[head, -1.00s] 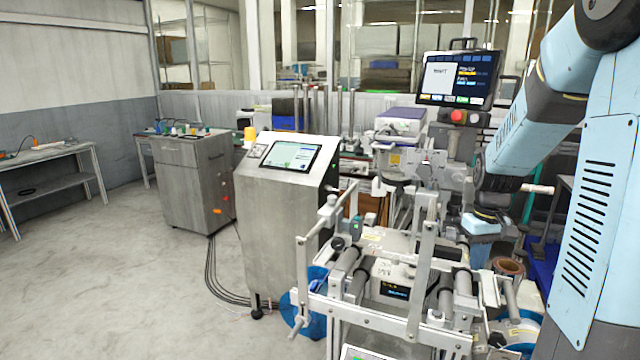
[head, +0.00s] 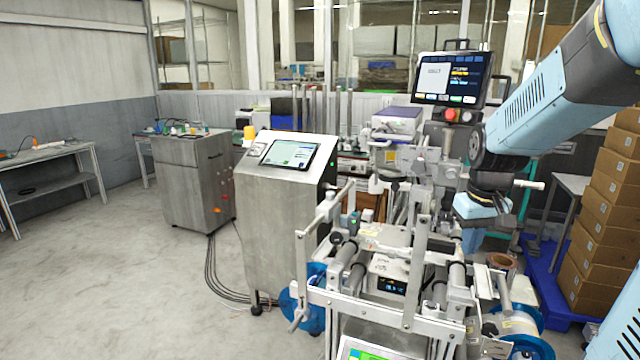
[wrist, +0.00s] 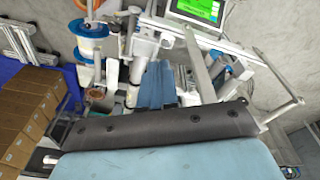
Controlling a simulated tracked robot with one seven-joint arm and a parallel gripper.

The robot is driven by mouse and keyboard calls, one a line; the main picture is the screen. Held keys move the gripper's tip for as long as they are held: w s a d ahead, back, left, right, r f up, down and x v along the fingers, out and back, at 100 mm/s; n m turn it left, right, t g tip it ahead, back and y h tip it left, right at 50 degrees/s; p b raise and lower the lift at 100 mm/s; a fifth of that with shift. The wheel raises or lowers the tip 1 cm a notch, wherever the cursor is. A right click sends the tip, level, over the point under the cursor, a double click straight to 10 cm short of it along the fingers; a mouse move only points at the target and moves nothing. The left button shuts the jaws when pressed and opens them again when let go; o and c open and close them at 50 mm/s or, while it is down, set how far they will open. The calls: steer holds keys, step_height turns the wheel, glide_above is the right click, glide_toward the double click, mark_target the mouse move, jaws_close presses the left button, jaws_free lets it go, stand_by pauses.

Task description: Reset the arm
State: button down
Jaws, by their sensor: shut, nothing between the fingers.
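My arm reaches in from the upper right in the head view and bends at a dark elbow and wrist. My gripper (head: 474,236) hangs below the wrist, pointing down over the right back part of the film machine (head: 372,312). It is light blue, shut and empty. In the wrist view the gripper (wrist: 153,88) shows as a narrow blue shape beyond my dark and light blue arm part. Its tips are small and hard to make out in the head view. I cannot tell the exact gap between them and the machine.
A steel cabinet with a touchscreen (head: 290,153) stands left of the machine. A monitor (head: 450,80) rises behind my wrist. Stacked cartons (head: 606,215) stand on a blue pallet at right. Reels (wrist: 92,28) sit on the machine's side. The floor at left is clear.

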steer(key=s+a+r+t, duration=0.2)
steer(key=s+a+r, duration=0.1)
steer(key=s, duration=0.4)
steer(key=s+a+r+m+t, duration=0.1)
steer(key=s+a+r, duration=0.3)
steer(key=s, duration=0.3)
steer(key=shift+r+t, duration=0.35)
steer(key=shift+t, duration=0.05)
steer(key=shift+a, duration=0.1)
steer(key=c, duration=1.8)
jaws_free()
